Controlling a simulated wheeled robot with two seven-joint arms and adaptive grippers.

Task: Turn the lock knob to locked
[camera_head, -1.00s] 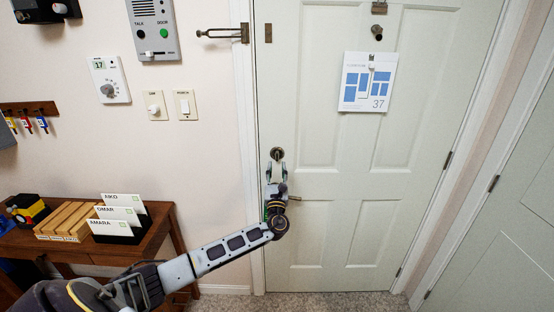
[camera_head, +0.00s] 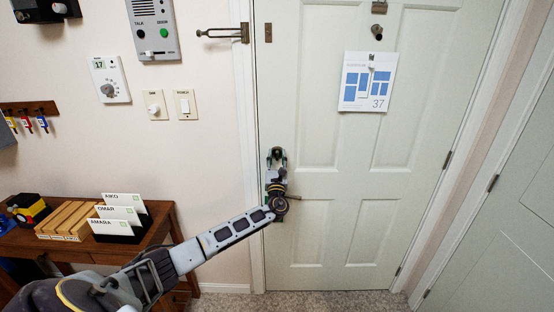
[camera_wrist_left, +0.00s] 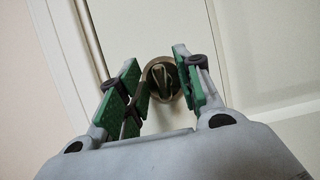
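The lock knob (camera_wrist_left: 166,82) is a metal thumb-turn on a round plate on the white door (camera_head: 330,235). In the left wrist view it shows between the two green-padded fingers of my left gripper (camera_wrist_left: 160,85). The fingers are spread, and a gap shows between the knob and the right finger. Whether the left finger touches the plate or knob I cannot tell. My right gripper is not in view.
A door handle (camera_head: 293,198) sits just below the lock, partly behind my left wrist. A swing-bar latch (camera_head: 222,33) is higher on the frame. A side table (camera_head: 150,243) with card holders stands at the left.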

